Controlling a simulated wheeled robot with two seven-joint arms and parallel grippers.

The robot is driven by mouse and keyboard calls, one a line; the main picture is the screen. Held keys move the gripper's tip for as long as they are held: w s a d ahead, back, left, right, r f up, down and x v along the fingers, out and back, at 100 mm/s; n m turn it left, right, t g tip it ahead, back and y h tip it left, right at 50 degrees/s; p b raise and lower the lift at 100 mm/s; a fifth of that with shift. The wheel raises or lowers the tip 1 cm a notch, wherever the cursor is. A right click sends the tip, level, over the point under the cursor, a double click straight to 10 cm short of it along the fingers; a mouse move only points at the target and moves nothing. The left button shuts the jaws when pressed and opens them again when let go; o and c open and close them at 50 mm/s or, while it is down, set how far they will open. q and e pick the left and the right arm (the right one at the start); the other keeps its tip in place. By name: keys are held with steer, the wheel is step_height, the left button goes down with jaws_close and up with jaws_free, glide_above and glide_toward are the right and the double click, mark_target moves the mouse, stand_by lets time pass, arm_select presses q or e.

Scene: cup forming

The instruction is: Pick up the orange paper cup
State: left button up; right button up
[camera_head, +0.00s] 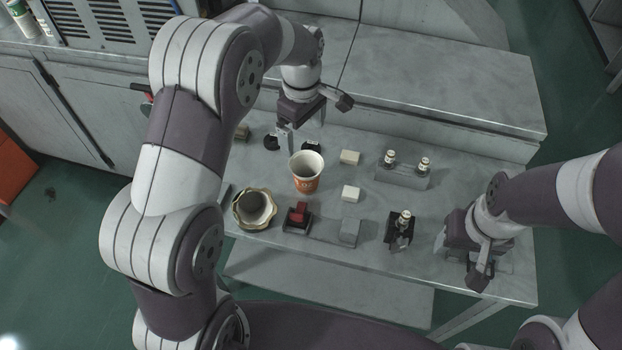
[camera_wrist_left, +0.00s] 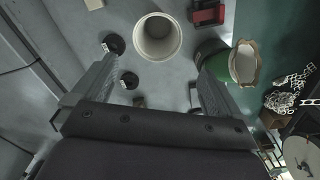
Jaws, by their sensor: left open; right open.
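The orange paper cup (camera_head: 306,173) stands upright on the grey table, its white mouth facing up. In the left wrist view I look down into the cup (camera_wrist_left: 157,37), which lies ahead of and roughly between the fingers. My left gripper (camera_head: 289,139) is open and empty, pointing down behind and to the left of the cup, apart from it. Its two fingers also show in the left wrist view (camera_wrist_left: 151,88). My right gripper (camera_head: 462,258) is open near the table's right front; its fingertips are partly hidden by its own body.
A red-topped block (camera_head: 298,214) is in front, two pale blocks (camera_head: 350,158) to the right. A rack with bottles (camera_head: 402,172) and a small black holder (camera_head: 398,231) stand further right. Small black round pieces lie near the left gripper.

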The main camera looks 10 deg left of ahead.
mark_target(307, 166)
arm_select(q)
step_height(307, 166, down, 12)
steer(key=shift+w+d+r, duration=0.1)
steer(key=shift+d, duration=0.05)
steer(key=shift+w+d+f, duration=0.1)
steer(key=shift+d+f, duration=0.05)
steer(key=shift+f, duration=0.25)
steer(key=c, duration=0.9)
steer(key=shift+c, duration=1.4)
arm_select(e)
steer(key=shift+d+f, duration=0.1)
steer(key=shift+f, duration=0.45)
